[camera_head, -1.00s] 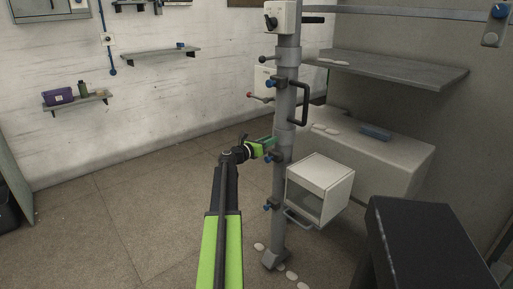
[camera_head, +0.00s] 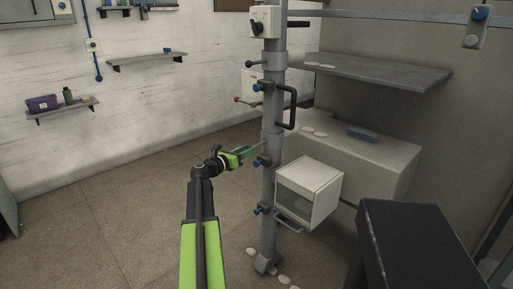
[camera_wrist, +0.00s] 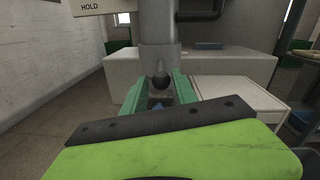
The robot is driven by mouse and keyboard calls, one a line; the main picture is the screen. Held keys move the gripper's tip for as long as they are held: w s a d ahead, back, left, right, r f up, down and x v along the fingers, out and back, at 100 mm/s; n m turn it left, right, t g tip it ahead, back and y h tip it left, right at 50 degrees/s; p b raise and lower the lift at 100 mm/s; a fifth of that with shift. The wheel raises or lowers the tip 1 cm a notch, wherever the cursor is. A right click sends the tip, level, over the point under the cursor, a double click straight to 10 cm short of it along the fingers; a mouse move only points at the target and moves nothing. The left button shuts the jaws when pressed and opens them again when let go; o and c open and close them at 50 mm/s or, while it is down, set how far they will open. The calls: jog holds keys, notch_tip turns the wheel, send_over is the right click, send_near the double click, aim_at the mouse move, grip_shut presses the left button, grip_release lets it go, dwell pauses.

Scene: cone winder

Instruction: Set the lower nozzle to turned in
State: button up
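A grey upright post (camera_head: 271,135) carries several small blue-ended fittings on its left side. One is high (camera_head: 258,87), one is at mid height (camera_head: 257,163) and one is low (camera_head: 257,210). I cannot tell which is the lower nozzle or how it is turned. My gripper (camera_head: 260,149) is at the post, just above the mid-height fitting. In the wrist view its green fingers (camera_wrist: 159,82) are apart. A dark round knob (camera_wrist: 161,79) shows between or just beyond them, with a blue part (camera_wrist: 157,105) lower down, partly hidden. Contact is unclear.
A white open-fronted box (camera_head: 310,188) stands right of the post. A black handle (camera_head: 291,107) and ball-ended levers (camera_head: 250,64) stick out higher up. A black-topped block (camera_head: 415,240) is at front right. The floor (camera_head: 120,215) to the left is clear.

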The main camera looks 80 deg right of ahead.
jog(key=v, duration=0.9)
jog(key=shift+a, duration=0.3)
jog(key=shift+w, duration=0.1)
